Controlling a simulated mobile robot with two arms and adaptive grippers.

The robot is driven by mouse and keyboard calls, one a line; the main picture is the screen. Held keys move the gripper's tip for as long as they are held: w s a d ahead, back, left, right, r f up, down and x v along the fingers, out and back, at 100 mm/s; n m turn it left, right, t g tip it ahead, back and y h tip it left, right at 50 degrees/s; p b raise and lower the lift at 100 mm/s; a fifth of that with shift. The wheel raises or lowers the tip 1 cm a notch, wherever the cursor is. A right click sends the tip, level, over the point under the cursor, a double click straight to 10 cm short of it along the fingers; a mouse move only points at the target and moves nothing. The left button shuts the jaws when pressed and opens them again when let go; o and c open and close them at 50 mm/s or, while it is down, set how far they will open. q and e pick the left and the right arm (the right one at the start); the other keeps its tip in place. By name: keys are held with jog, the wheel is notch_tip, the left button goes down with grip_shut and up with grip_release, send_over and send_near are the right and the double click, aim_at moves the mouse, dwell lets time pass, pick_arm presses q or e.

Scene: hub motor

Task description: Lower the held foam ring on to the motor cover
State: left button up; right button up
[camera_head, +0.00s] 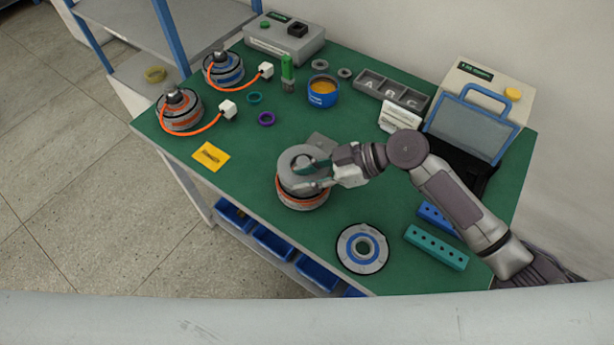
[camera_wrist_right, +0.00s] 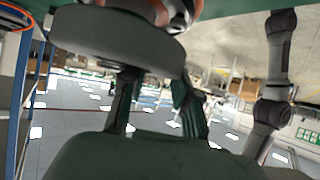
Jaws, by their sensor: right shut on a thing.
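The foam ring (camera_head: 296,158) is thick and grey. In the head view it is over the top of the motor (camera_head: 302,199), which has a grey body and an orange band. The motor cover is mostly hidden beneath the ring, and I cannot tell whether they touch. My right gripper (camera_head: 322,172) reaches in from the right and is shut on the ring's right side. In the right wrist view the ring (camera_wrist_right: 115,38) fills the upper left, across the fingers, with part of the motor (camera_wrist_right: 150,9) at the top edge. My left gripper is not in view.
A disc with a blue ring (camera_head: 362,248) and a teal block with holes (camera_head: 436,247) lie front right on the green table (camera_head: 225,190). A yellow card (camera_head: 211,157) lies left. Two motors with orange cables (camera_head: 181,111) stand back left. A lettered tray (camera_head: 391,92) stands behind.

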jog(key=shift+d+f, duration=0.1)
jog(key=shift+f, duration=0.6)
jog(key=shift+w+f+b, duration=0.15)
jog(key=shift+f+b, duration=0.05)
jog(key=shift+b, duration=0.15)
jog(key=o, duration=0.9)
jog(key=shift+r, duration=0.1)
